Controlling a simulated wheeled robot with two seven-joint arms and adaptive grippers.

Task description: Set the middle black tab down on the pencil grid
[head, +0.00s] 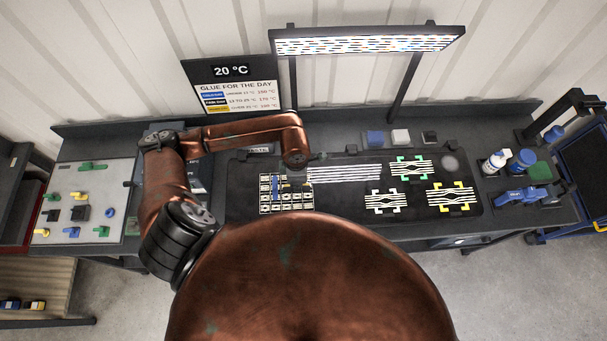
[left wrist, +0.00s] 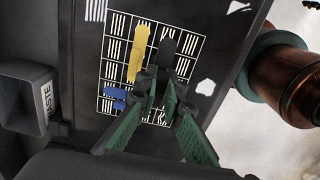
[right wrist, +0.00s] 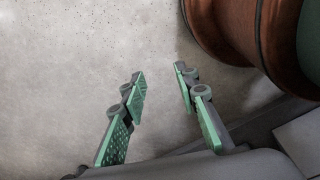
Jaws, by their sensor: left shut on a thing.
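The pencil grid (head: 286,207), a white-lined grid on the dark bench, lies below the end of my left arm in the head view. It fills the middle of the left wrist view (left wrist: 115,70). My left gripper (left wrist: 163,82) is over the grid, with its fingers shut on a black tab (left wrist: 167,50). The fingers cover part of the tab, and I cannot tell whether it touches the grid. A yellow tab (left wrist: 138,52) lies beside it, and blue tabs (left wrist: 115,98) lie to the left. My right gripper (right wrist: 160,82) is open and empty above the floor.
A pale tray (head: 65,180) at the left holds green, black, blue and yellow pieces. White strips (head: 345,173) and three bracketed strip sets (head: 410,167) lie right of the grid. Bottles (head: 495,162) and a blue tool (head: 525,195) stand at the right end.

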